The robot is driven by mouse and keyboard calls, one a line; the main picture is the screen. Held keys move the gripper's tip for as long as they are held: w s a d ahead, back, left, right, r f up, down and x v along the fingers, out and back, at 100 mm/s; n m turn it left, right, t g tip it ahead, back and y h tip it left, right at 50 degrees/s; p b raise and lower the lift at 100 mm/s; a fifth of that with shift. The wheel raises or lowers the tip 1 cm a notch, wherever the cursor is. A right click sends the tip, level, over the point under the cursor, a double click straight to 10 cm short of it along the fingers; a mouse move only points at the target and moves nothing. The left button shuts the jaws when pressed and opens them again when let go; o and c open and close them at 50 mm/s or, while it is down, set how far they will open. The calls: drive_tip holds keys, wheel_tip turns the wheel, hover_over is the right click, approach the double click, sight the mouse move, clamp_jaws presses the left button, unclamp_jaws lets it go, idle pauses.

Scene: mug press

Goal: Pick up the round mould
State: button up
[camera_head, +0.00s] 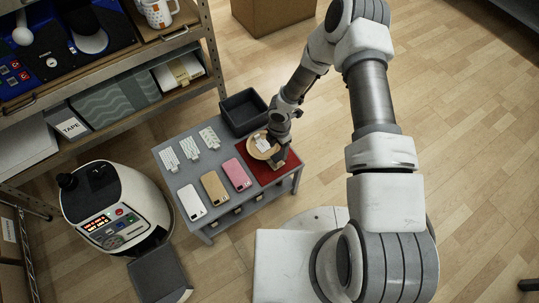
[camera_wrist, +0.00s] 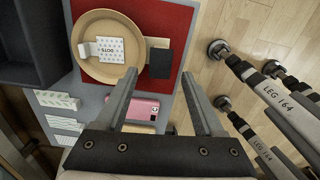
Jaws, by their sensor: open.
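A round tan dish (camera_wrist: 88,62) lies on a red mat (camera_wrist: 176,18) at the table's right end; the dish also shows in the head view (camera_head: 257,153). A white card marked DOTS (camera_wrist: 110,50) and a small white piece lie in it. A dark block (camera_wrist: 160,62) with a tan part behind it sits at the dish's right rim. I cannot tell for sure which of these is the round mould. My gripper (camera_wrist: 159,73) is open and empty, its fingertips pointing towards the dark block. In the head view my gripper (camera_head: 279,160) is above the mat and partly covers the dish.
A dark open bin (camera_head: 244,112) stands behind the dish. White, tan and pink phone cases (camera_head: 236,174) and several patterned pieces (camera_head: 190,148) lie left on the grey table. A white press machine (camera_head: 115,210) stands at the left, shelves (camera_head: 110,100) behind it.

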sight(278, 156)
drive_tip(key=shift+f+b, duration=1.05)
drive_tip(key=shift+f, duration=2.1)
drive_tip(key=shift+c, duration=0.3)
clamp_jaws()
drive_tip(key=shift+r, duration=0.1)
